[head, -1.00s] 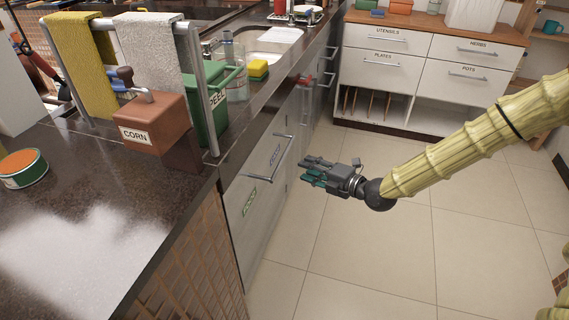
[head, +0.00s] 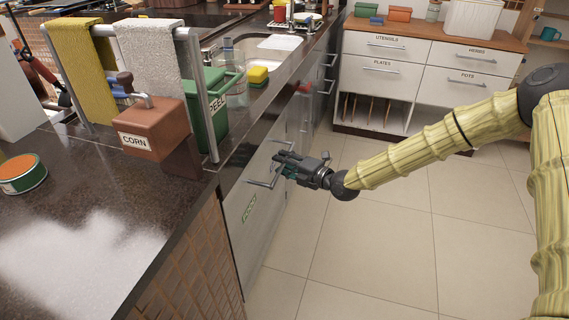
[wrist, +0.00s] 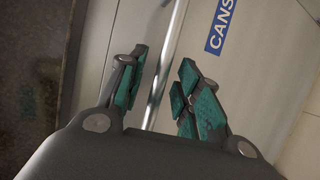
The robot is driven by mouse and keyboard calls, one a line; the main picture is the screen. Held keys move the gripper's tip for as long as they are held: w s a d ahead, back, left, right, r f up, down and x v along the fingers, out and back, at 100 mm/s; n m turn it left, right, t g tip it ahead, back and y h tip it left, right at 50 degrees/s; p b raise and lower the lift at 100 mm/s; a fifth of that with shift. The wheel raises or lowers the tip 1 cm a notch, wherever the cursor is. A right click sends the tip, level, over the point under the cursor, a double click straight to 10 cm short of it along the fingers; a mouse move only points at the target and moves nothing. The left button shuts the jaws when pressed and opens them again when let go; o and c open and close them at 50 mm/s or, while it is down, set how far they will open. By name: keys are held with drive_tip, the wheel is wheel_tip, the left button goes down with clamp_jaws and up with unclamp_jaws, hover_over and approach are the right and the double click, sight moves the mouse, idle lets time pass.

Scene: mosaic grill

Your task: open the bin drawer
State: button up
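The bin drawer (head: 236,225) is a pale front under the dark counter, and it looks shut. Its long metal bar handle (head: 262,185) stands out near the top. A green label (head: 250,208) is on the front. A blue label reading CANS (wrist: 222,25) shows in the wrist view; my gripper hides it in the head view. My gripper (head: 282,163) is at the handle. In the wrist view, its teal-padded fingers (wrist: 160,92) are open, with the handle bar (wrist: 164,65) running between them. Gaps show on both sides of the bar, so I see no clear contact.
The dark counter (head: 90,235) edge is just left of my gripper. A towel rack, a brown CORN box (head: 150,128) and a green bin (head: 210,110) stand on it. Tiled floor (head: 370,235) is clear to the right. White drawers (head: 385,72) stand at the back.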

drive_tip(key=shift+a, duration=0.1)
drive_tip(key=shift+c, duration=0.4)
clamp_jaws()
